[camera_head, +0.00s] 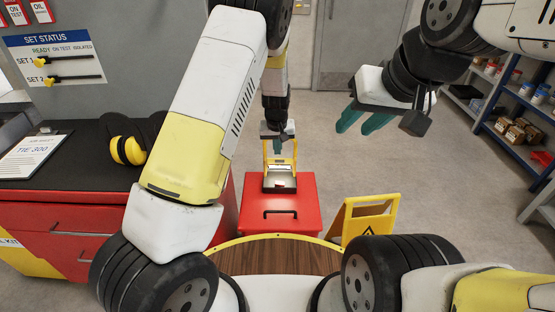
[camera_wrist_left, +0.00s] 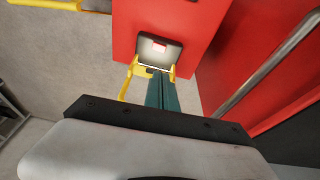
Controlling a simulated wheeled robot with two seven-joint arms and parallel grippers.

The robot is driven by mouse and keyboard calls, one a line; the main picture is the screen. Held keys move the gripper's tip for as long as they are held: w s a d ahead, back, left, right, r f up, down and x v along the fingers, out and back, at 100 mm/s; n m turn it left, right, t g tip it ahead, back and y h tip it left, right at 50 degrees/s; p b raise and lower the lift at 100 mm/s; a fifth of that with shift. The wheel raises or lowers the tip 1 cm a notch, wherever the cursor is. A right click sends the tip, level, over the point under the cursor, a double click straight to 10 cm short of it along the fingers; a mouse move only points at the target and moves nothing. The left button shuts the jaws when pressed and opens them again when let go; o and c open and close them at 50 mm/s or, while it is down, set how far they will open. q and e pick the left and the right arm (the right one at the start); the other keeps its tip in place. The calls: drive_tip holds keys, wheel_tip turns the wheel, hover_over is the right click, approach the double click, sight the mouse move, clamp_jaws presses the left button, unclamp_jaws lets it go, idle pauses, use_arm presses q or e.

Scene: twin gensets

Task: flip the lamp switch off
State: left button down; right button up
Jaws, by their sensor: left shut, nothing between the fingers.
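The lamp (camera_head: 280,180) has a yellow frame and a dark housing and stands on a red box (camera_head: 270,220). In the left wrist view its pale, bright face (camera_wrist_left: 150,54) shows a small red patch; I cannot tell whether that is the switch. My left gripper (camera_head: 278,147) is over the lamp at its yellow frame, pointing down. In the left wrist view its teal fingers (camera_wrist_left: 161,78) are together and empty, with tips close to the lamp's edge; contact is unclear. My right gripper (camera_head: 360,125) is open and empty, in the air to the right.
A yellow folding floor sign (camera_head: 365,217) stands right of the red box. A red cabinet with a dark top (camera_head: 80,185) is at left, with yellow ear defenders (camera_head: 128,150) and a clipboard (camera_head: 32,157). Blue shelving (camera_head: 525,105) lines the right.

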sight(277, 182)
use_arm(q)
drive_tip(key=d+x, duration=0.1)
drive_tip(key=x, duration=0.5)
drive_tip(key=shift+w+y, duration=0.2)
drive_tip(key=shift+y, duration=0.2)
drive_tip(key=shift+d+f, duration=0.1)
drive_tip(key=x, duration=1.2)
drive_tip(key=shift+s+f, duration=0.3)
drive_tip(key=shift+f, duration=0.2)
drive_tip(key=shift+a+f, duration=0.3)
drive_tip(key=shift+f, duration=0.2)
